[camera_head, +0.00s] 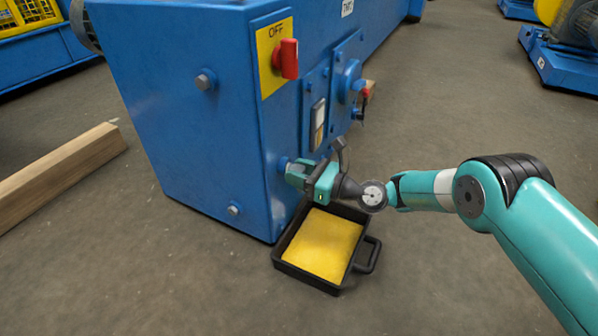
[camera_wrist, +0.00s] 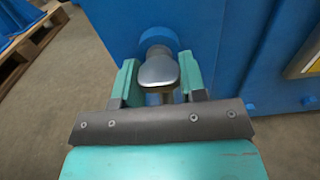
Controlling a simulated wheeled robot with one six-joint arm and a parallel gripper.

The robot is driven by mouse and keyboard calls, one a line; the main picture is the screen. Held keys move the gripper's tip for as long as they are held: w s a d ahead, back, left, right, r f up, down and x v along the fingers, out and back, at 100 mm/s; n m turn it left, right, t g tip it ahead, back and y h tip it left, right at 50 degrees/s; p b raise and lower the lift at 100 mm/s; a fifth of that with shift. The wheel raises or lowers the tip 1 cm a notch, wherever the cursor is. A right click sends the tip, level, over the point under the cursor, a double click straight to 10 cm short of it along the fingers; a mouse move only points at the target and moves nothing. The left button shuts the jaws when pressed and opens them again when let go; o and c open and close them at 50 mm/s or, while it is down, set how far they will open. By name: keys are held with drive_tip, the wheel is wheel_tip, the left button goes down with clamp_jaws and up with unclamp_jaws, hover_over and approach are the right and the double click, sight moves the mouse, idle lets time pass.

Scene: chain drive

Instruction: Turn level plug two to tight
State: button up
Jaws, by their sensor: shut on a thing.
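A plug with a rounded grey metal head (camera_wrist: 158,70) sticks out from a round boss on the blue housing, in the middle of the wrist view. My gripper (camera_wrist: 159,84) has one teal finger on each side of the head and is shut on it. In the head view my gripper (camera_head: 296,172) is at the lower right face of the blue housing (camera_head: 170,120), above a black tray. There the plug is mostly hidden by my fingers, with only its blue boss (camera_head: 283,162) showing. I cannot read how tight the plug is.
A black drip tray (camera_head: 367,262) with a yellow floor lies under my gripper. A red switch handle (camera_head: 288,58) on a yellow OFF plate stands out above it. Two grey bolt heads show on the left face. A timber beam (camera_head: 60,170) lies left.

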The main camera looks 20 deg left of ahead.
drive_tip(key=shift+d+f, duration=0.1)
drive_tip(key=shift+f, duration=0.05)
drive_tip(key=o, duration=0.9)
drive_tip(key=shift+s+d+p, duration=0.25)
drive_tip(key=shift+d+p, duration=2.65)
drive_tip(key=shift+p, duration=0.2)
drive_tip(key=shift+s+d+p, duration=0.2)
drive_tip(key=shift+d+p, duration=2.65)
drive_tip(key=shift+p, duration=0.25)
drive_tip(key=shift+s+d+p, duration=0.25)
drive_tip(key=shift+d+p, duration=2.65)
drive_tip(key=shift+p, duration=0.2)
